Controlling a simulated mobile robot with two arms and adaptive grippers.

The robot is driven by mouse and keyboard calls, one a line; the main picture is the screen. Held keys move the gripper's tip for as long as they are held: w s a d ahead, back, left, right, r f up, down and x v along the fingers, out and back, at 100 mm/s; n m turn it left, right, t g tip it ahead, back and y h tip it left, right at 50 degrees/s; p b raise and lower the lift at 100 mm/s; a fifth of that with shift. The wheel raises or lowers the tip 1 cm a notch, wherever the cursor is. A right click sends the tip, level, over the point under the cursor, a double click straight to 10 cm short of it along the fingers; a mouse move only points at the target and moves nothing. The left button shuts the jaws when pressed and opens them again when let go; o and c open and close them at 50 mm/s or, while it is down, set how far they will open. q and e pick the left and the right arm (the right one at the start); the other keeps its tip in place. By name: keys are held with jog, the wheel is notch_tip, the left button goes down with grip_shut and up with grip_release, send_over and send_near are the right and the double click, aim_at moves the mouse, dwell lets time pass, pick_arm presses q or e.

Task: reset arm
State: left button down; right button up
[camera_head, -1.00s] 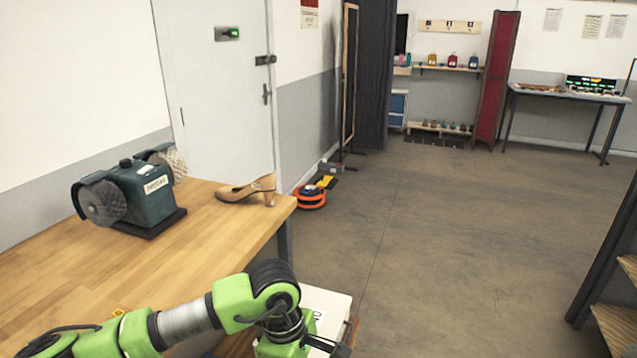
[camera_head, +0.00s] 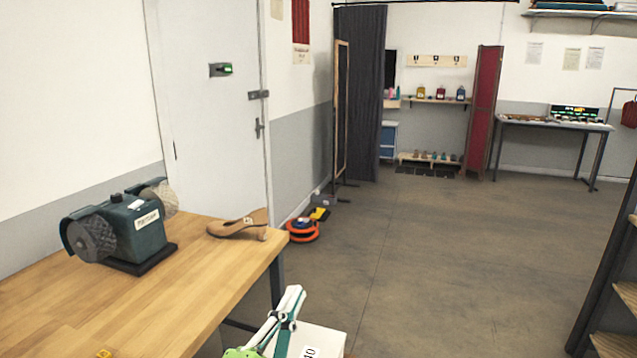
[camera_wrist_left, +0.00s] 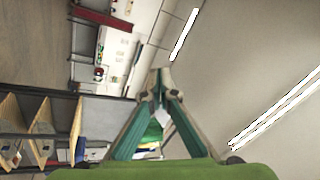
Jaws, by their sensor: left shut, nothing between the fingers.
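My left gripper (camera_head: 291,292) is at the bottom middle of the head view, pointing up, with its fingers together and nothing held. In the left wrist view the two teal-sided fingers (camera_wrist_left: 160,80) meet at their tips, with the room tilted behind them. It is to the right of the wooden workbench (camera_head: 200,310), above a white box with a number label (camera_head: 318,340). My right gripper is in neither view.
On the workbench stand a green grinder (camera_head: 125,230) and a tan shoe (camera_head: 240,225). An orange ring-shaped object (camera_head: 303,236) lies on the floor by the door (camera_head: 215,130). Wooden shelves (camera_head: 618,345) stand at the right edge. The middle floor is clear.

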pick_arm(q)
jog(key=s+a+f+n+g+y, duration=0.4)
jog(key=a+f, duration=0.3)
jog(key=f, duration=0.4)
jog(key=s+a+f+n+g+y, duration=0.35)
jog(key=a+f+n, duration=0.3)
jog(key=f, duration=0.45)
jog(key=s+a+f+n+g, duration=0.1)
jog(key=s+f+n+g, duration=0.1)
jog(key=s+f+g, duration=0.6)
jog(key=s+a+f+n+g, duration=0.15)
jog(key=s+f, duration=0.25)
jog(key=s, duration=0.8)
notch_tip(320, 180, down, 25)
jog(key=g, duration=0.1)
jog(key=s+a+f+g, duration=0.1)
jog(key=s+a+f, duration=0.2)
jog(key=s+f, duration=1.4)
jog(key=shift+s, duration=0.5)
